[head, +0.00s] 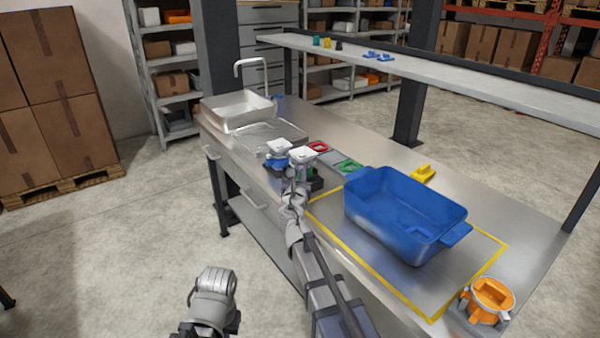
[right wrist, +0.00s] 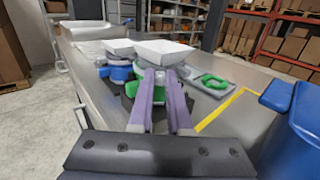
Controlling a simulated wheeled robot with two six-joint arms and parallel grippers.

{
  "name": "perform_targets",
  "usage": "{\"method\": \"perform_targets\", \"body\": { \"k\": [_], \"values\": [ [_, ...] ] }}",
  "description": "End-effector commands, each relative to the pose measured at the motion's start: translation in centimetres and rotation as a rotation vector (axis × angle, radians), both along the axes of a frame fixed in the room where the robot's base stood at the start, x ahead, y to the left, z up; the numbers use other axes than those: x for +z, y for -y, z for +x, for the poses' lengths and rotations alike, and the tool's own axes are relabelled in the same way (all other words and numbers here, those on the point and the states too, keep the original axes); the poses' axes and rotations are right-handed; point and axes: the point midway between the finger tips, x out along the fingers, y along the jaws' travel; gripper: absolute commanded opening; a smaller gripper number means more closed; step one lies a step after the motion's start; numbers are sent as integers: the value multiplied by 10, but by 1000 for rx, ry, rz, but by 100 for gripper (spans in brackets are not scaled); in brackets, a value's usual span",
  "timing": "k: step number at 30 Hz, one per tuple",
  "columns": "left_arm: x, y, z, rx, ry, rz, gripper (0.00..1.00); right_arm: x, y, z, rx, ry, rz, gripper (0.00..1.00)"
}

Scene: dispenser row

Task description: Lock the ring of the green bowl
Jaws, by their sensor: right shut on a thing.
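The green bowl unit (right wrist: 132,89) has a white square hopper (right wrist: 165,51) on top and a green body below; its hopper (head: 302,151) shows in the head view too. My right gripper (head: 296,180) reaches it from the front. In the right wrist view its purple fingers (right wrist: 166,78) are shut just under the hopper, on what appears to be the unit's grey ring (right wrist: 185,70). The fingers hide most of the ring, so its turn position cannot be told. My left gripper does not show; only a grey part of my left arm is at the bottom.
A blue unit with a white hopper (head: 278,147) stands close on the left. A large blue bin (head: 400,225) stands to the right, an orange container (head: 488,298) at the far right corner.

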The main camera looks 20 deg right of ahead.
Motion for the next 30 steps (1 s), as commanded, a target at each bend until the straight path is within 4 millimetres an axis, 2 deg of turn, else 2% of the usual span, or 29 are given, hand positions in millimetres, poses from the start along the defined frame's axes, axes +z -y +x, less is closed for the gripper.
{"method": "perform_targets", "body": {
  "k": [20,30],
  "values": [
    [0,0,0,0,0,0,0,0,-5,3,-56,0,0,0],
    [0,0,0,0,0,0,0,0,-15,10,-177,0,0,0]
  ]
}}
